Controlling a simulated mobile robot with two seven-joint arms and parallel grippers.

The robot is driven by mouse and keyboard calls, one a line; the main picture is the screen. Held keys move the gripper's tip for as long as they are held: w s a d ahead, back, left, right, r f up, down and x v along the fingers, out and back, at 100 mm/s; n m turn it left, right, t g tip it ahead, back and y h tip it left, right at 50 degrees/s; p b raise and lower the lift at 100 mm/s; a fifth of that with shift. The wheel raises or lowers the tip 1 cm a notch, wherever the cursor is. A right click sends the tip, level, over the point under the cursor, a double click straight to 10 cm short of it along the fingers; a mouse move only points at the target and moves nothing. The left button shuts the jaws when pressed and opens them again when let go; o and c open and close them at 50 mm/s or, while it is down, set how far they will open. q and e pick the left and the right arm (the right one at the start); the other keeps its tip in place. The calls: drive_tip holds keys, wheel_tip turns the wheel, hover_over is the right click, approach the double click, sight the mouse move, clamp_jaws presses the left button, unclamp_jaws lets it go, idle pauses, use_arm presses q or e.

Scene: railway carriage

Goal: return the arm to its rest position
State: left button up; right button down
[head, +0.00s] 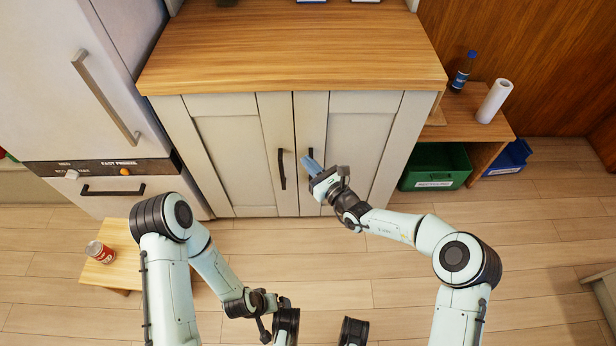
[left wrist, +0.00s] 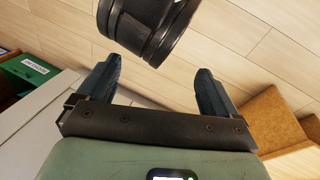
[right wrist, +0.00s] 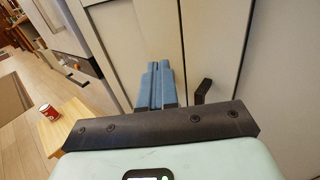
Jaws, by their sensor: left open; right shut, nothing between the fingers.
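My right gripper (head: 309,164) is shut and empty, in front of the right door of the pale cabinet (head: 228,160), close to that door's dark handle (head: 310,152). In the right wrist view its blue fingers (right wrist: 157,85) lie together, and a dark handle (right wrist: 203,91) shows just right of them, not between them. I cannot tell whether they touch the door. My left arm (head: 215,268) is folded low in the head view, and its fingertips are not clear there. In the left wrist view the left gripper (left wrist: 155,82) is open with nothing between its fingers.
A fridge (head: 70,80) stands left of the cabinet. A low wooden table (head: 125,262) with a red can (head: 100,252) is at the lower left. A green bin (head: 436,166), a blue bin (head: 508,158) and a shelf with a bottle (head: 463,72) and paper roll (head: 494,101) stand right. Floor in front is clear.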

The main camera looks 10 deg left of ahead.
use_arm(q)
drive_tip(key=shift+s+d+r+g+p, duration=0.25)
drive_tip(key=shift+s+r, duration=0.2)
drive_tip(key=shift+s, duration=0.15)
drive_tip(key=shift+s+d+r+g+p, duration=0.15)
drive_tip(key=shift+s+d+r+p, duration=0.1)
drive_tip(key=shift+s+r, duration=0.25)
use_arm(e)
drive_tip(key=s, duration=0.3)
drive_tip(key=s+d, duration=0.1)
drive_tip(key=shift+s+r, duration=0.1)
drive_tip(key=shift+s, duration=0.3)
